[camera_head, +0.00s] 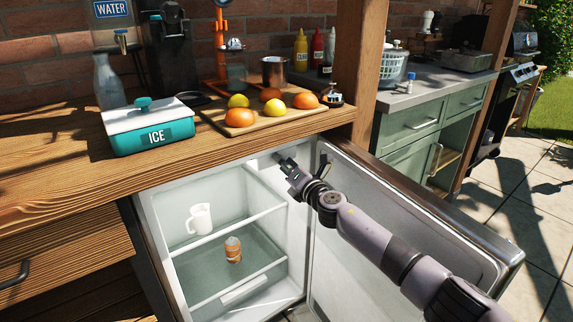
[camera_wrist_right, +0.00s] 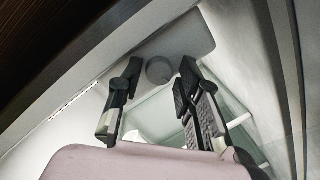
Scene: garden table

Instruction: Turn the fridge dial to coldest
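The fridge (camera_head: 152,232) stands open under the wooden counter, its door (camera_head: 425,215) swung out to the right. My right arm reaches into its upper right corner. My right gripper (camera_head: 283,160) is there near the inner wall, and the dial is not clear in the head view. In the right wrist view, the round grey dial (camera_wrist_right: 159,70) sits on a pale housing (camera_wrist_right: 185,38). The two fingers of my right gripper (camera_wrist_right: 157,84) are apart, one on each side of the dial as seen here. I cannot tell whether they touch it. My left gripper is not in view.
A white mug (camera_head: 200,219) stands on the upper fridge shelf and an orange can (camera_head: 233,249) below. On the counter are a teal ICE box (camera_head: 155,133) and a board (camera_head: 216,118) with fruit. The open door flanks my right arm.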

